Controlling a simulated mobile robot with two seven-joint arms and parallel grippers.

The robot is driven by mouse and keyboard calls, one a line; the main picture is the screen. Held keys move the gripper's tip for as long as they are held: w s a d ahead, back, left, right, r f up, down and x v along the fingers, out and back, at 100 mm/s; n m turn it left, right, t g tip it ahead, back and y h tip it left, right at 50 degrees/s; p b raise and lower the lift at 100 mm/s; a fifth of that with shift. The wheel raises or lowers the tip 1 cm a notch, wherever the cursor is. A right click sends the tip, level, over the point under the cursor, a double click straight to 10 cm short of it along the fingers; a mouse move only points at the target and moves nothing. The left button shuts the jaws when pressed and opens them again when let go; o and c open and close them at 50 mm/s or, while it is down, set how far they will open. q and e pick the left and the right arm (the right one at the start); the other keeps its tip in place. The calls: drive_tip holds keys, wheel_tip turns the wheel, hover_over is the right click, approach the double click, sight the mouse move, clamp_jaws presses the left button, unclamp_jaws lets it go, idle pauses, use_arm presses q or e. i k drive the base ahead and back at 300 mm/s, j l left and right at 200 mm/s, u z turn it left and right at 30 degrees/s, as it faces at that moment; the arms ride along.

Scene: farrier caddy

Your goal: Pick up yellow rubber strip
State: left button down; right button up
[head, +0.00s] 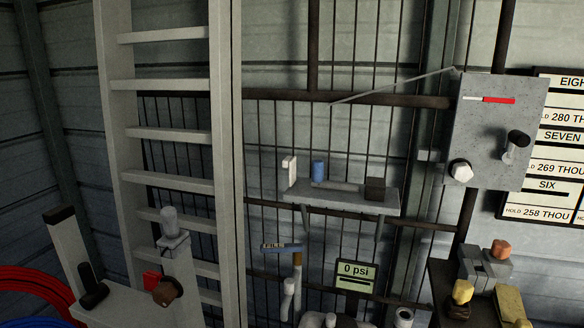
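A flat yellow piece (508,303) lies on the dark stand at the lower right; it may be the yellow rubber strip, but I cannot be sure. A smaller yellow lump (462,291) is to its left, and another yellow bit (522,323) is cut off by the bottom edge. Grey blocks (484,266) stand behind them, with an orange-brown lump (501,249) on top. I cannot make out either of my grippers in the head view.
A dark stand (440,272) carries the yellow pieces. A grey wall box (495,130) with a knob hangs above it. A small shelf (342,201) with a blue cylinder (318,170) is mid-view. A pale ladder (122,120) and red coiled hose (40,288) are left.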

sight(506, 301)
drive_tip(key=z, duration=1.4)
